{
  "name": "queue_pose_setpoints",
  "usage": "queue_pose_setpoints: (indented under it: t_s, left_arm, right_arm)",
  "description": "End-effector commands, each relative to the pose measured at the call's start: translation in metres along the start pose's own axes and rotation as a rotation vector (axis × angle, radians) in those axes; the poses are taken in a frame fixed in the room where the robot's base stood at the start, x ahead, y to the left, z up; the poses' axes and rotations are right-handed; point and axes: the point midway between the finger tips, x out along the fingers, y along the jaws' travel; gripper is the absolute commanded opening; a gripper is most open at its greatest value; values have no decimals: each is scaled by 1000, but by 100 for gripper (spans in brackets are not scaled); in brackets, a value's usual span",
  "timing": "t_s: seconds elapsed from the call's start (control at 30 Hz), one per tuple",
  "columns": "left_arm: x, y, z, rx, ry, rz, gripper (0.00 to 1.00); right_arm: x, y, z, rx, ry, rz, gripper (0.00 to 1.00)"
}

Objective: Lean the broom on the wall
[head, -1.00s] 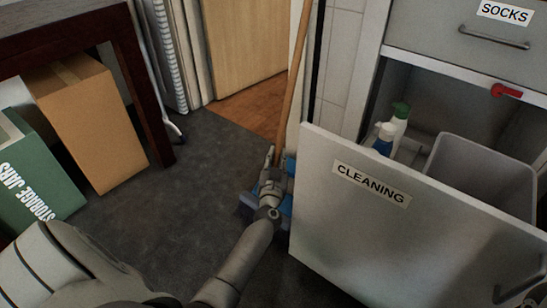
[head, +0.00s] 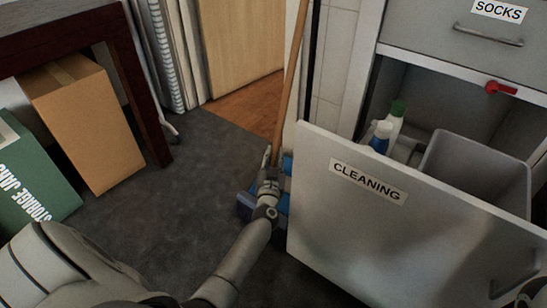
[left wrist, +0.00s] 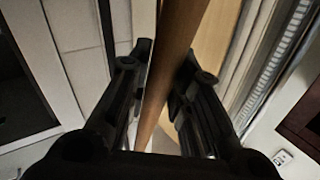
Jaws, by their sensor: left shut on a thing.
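The broom has a long wooden handle (head: 292,80) that stands nearly upright, tilted slightly, beside the edge of the tiled wall (head: 333,60). Its blue head (head: 246,206) is low near the dark floor, partly hidden behind my left gripper and forearm. My left gripper (head: 268,168) is shut on the broom handle, low down near the head. In the left wrist view the handle (left wrist: 172,60) runs between the two dark fingers (left wrist: 158,85). I cannot tell whether the handle touches the wall. My right gripper is not in view.
An open drawer front labelled CLEANING (head: 400,225) stands close right of the broom. Behind it are a grey bin (head: 475,170) and spray bottles (head: 384,134). A cardboard box (head: 85,120) and green STORAGE JARS box (head: 35,180) sit left. Dark floor between is clear.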

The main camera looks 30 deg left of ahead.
Motion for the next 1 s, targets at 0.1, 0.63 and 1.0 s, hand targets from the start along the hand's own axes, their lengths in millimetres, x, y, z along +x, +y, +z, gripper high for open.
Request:
queue_pose_setpoints:
  t_s: [0.1, 0.63, 1.0]
  left_arm:
    - [0, 0, 0, 1, 1, -1, 0]
    - [-2, 0, 4, 0, -6, 2, 45]
    - [-60, 0, 3, -1, -6, 1, 45]
  right_arm:
    - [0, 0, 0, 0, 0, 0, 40]
    - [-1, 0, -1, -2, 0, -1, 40]
    - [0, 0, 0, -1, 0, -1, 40]
